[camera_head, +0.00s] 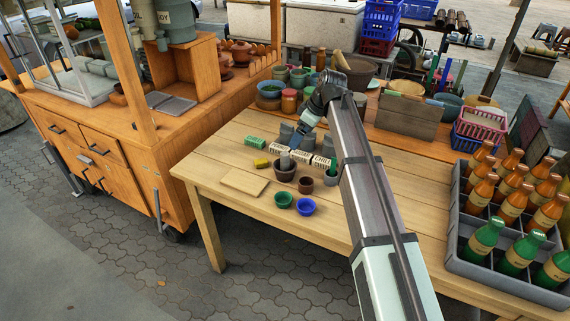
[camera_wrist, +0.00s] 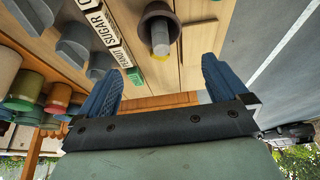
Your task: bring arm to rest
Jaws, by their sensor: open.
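A brown clay mortar (camera_head: 284,174) stands on the wooden table (camera_head: 225,158), with a pale pestle (camera_head: 285,161) upright in it. My gripper (camera_head: 297,141) is just above and behind the mortar in the head view, and its fingers are small there. In the wrist view the two blue fingers of my gripper (camera_wrist: 157,72) are spread apart with nothing between them. The mortar (camera_wrist: 159,12) and the pestle (camera_wrist: 160,42) show beyond the fingertips, apart from them. My arm crosses the table and hides part of its middle.
Labelled blocks (camera_head: 302,157), a green bowl (camera_head: 283,200), a blue bowl (camera_head: 305,206) and a cutting board (camera_head: 245,183) lie around the mortar. A grey bottle crate (camera_head: 456,237) stands at right. Pots and jars crowd the back. The table's front left is clear.

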